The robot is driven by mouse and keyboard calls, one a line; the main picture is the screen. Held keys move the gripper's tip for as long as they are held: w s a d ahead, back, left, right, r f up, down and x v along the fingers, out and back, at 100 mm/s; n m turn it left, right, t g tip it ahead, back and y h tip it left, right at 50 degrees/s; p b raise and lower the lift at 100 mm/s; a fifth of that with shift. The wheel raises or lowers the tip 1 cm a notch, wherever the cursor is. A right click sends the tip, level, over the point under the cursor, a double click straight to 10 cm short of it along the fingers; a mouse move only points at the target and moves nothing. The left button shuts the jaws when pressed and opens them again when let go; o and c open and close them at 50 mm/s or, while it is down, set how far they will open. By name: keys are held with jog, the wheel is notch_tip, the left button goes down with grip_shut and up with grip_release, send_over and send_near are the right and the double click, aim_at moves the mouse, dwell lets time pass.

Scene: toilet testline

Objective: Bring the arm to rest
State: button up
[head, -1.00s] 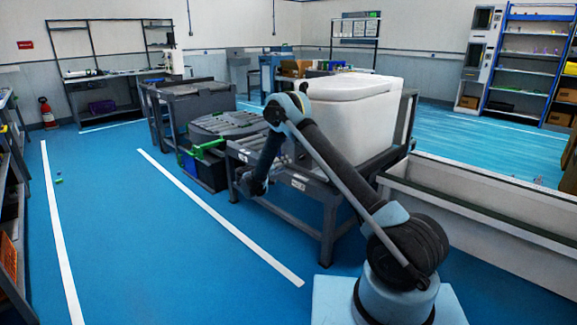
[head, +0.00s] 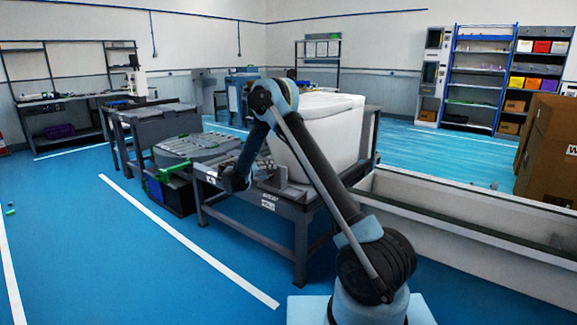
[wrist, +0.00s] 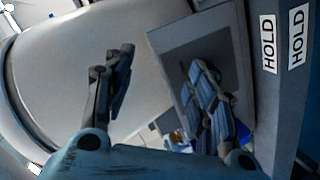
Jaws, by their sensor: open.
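My gripper (head: 232,182) hangs at the end of my folded arm, over the near left end of the metal table (head: 290,203) in the head view. It is small and dark there. In the wrist view my gripper (wrist: 163,85) has its two dark fingers spread apart with nothing between them. The large white toilet body (head: 335,128) stands on the table behind my forearm, which hides part of it. A pale curved surface, probably the toilet (wrist: 70,75), fills the left of the wrist view. I cannot tell whether the gripper touches anything.
A dark lidded bin (head: 195,148) with a green handle (head: 172,172) stands left of the table. A long white trough (head: 470,215) runs to the right, with a cardboard box (head: 550,150) beyond. Two HOLD labels (wrist: 268,42) show in the wrist view. Blue floor is clear at front left.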

jog(key=s+d+r+g+y, duration=0.1)
jog(key=s+d+r, duration=0.2)
jog(key=d+r, duration=0.15)
jog(key=s+d+r+g, duration=0.2)
jog(key=d+r, duration=0.1)
jog(key=d, duration=0.3)
jog(key=s+d+r+g+y, duration=0.1)
jog(key=s+d+r, duration=0.2)
jog(key=d, duration=0.2)
jog(key=s+d+r+m+g+y, duration=0.1)
jog(key=s+d+r+g+y, duration=0.3)
jog(key=s+d, duration=1.25)
jog(key=s, duration=1)
jog(key=s+f+y, duration=0.1)
jog(key=s+f, duration=0.2)
jog(key=s, duration=0.5)
jog(key=s+f+m+y, duration=0.1)
jog(key=s+f, duration=0.3)
jog(key=s, duration=0.4)
jog(key=s+a+f+g+y, duration=0.1)
jog(key=s+f+y, duration=0.1)
jog(key=s, duration=0.6)
jog(key=shift+f+m, duration=0.3)
jog(key=shift+f, duration=0.5)
